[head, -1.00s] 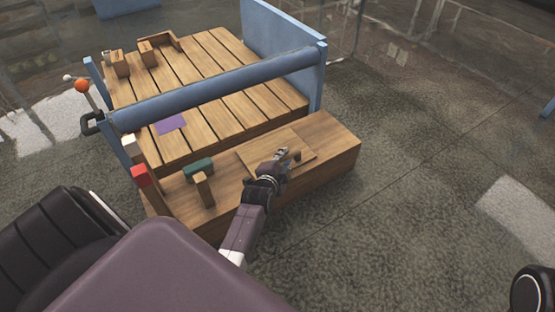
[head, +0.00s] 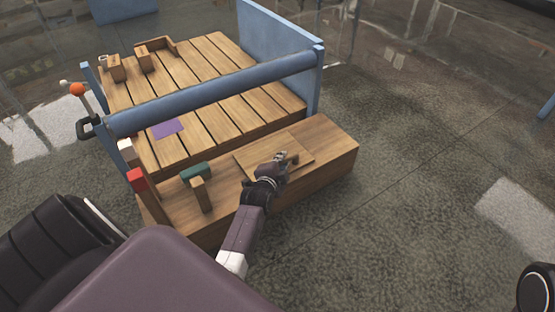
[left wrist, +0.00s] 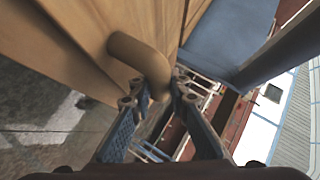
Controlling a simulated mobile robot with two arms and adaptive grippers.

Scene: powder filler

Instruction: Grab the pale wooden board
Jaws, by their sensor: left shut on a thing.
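The pale wooden board (head: 301,149) lies on the low wooden bench in front of the slatted platform. It has a rounded wooden handle (left wrist: 138,58) on top. My left gripper (head: 283,160) is over the board and shut on this handle. The left wrist view shows the gripper's fingers (left wrist: 158,88) on either side of the handle's end. The board looks flat on the bench; whether any gap is under it I cannot tell. The right gripper is not in view.
On the bench (head: 334,152), left of the board, stands a wooden block with a green top (head: 196,171). A blue rail (head: 215,92) runs above the platform behind the board. A red block (head: 137,180) and an orange-knobbed lever (head: 78,90) are at the left. Open floor lies right.

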